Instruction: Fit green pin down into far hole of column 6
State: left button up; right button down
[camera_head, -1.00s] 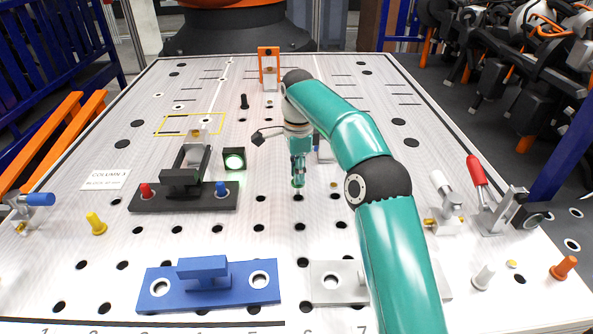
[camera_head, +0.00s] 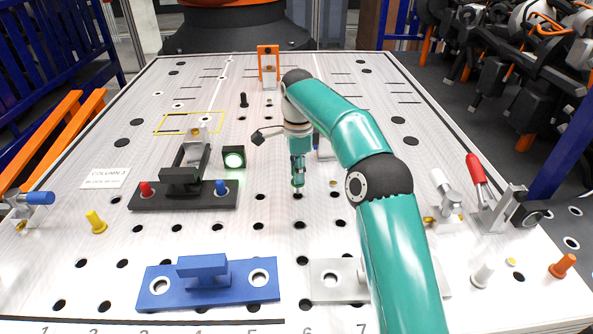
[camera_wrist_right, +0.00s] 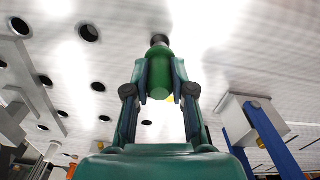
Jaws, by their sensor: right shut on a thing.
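My right gripper (camera_head: 298,172) points down over the column 6 line of holes and is shut on the green pin. In the right wrist view the gripper (camera_wrist_right: 158,80) has its two fingers on either side of the green pin (camera_wrist_right: 155,102). The pin's narrow end points at a dark hole (camera_wrist_right: 158,38). In the head view the pin (camera_head: 298,183) shows as a small green end just above the far hole (camera_head: 298,197) of column 6. I cannot tell whether its tip is inside the hole. My left gripper is not in view.
A blue fixture (camera_head: 157,287) and a grey plate (camera_head: 321,268) lie at the front. A black fixture (camera_head: 145,203) with red and blue pins stands left. A yellow pin (camera_head: 96,221), toggle clamps (camera_head: 490,215) and an orange pin (camera_head: 563,265) stand around the perforated table.

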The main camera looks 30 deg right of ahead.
jog(key=shift+f, duration=0.3)
jog(key=shift+w+f+b, duration=0.1)
jog(key=shift+f+b, duration=1.05)
jog(key=shift+f, duration=0.55)
jog(key=shift+f, duration=0.15)
jog(key=c, duration=0.9)
grip_release()
